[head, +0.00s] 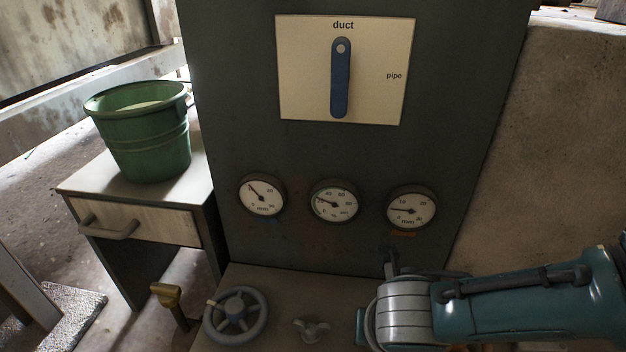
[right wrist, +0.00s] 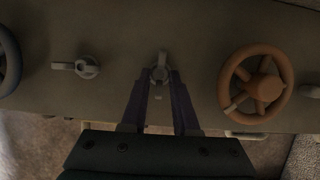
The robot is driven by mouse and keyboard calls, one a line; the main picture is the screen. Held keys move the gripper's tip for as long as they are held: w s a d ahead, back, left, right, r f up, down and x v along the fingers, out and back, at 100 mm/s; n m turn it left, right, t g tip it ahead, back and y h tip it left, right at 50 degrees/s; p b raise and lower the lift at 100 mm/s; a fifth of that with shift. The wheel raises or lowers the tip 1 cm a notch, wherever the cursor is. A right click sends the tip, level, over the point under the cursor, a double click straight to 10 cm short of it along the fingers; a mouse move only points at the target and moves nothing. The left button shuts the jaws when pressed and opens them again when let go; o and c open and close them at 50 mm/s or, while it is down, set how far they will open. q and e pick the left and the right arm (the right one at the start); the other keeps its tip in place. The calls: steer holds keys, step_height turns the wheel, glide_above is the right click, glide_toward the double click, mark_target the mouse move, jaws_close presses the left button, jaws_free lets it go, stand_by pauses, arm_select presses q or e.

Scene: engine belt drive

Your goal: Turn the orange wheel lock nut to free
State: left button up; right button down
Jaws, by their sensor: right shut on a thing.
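In the right wrist view, the orange wheel (right wrist: 255,84) stands on the panel, right of my gripper. The lock nut beside it (right wrist: 160,72) is a small grey nut with a lever pointing up in the picture. My right gripper (right wrist: 160,82) is shut on this nut, one finger on each side. The fingers partly hide the nut's sides. Any mark showing its lock position cannot be made out. In the head view, my right arm hides the orange wheel and the nut. My left gripper is in neither view.
Another wing nut (head: 311,330) and a blue-grey wheel (head: 236,315) lie to the left on the same bench. Above are several gauges (head: 334,201) and a blue lever (head: 340,80) pointing to "duct". A green bucket (head: 145,140) stands on a side cabinet (head: 75,188).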

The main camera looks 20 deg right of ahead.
steer(key=shift+f, duration=0.1)
steer(key=c, duration=0.7)
jaws_free()
steer(key=shift+s+a+r+p, duration=0.1)
steer(key=shift+r+p, duration=0.45)
steer(key=p+v, duration=0.8)
steer(key=v, duration=0.1)
steer(key=shift+s, duration=0.15)
steer(key=shift+f, duration=0.1)
